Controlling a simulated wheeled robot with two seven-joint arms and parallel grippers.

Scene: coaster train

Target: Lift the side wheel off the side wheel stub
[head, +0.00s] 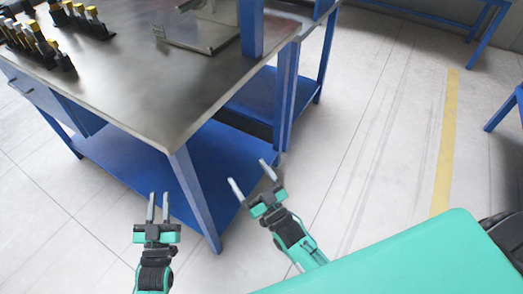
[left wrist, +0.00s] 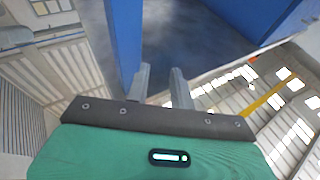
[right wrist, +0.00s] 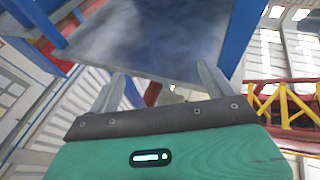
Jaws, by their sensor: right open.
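No side wheel or side wheel stub can be made out in any view. My left gripper (head: 158,208) is in front of the workbench's near side, over the floor; it is empty, with a narrow gap between its straight fingers. The left wrist view also shows those parted fingers (left wrist: 161,88). My right gripper (head: 251,180) is near the bench's right corner leg, its fingers spread wide with nothing between them. The right wrist view shows the same spread fingers (right wrist: 160,90).
A metal-topped workbench (head: 140,95) with blue legs and a blue lower shelf (head: 135,165) fills the left. Several yellow-tipped tools (head: 85,20) stand on it, and a flat metal tray (head: 195,35) lies farther back. Open tiled floor (head: 370,130) lies right. A red-and-yellow frame (right wrist: 290,100) shows in the right wrist view.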

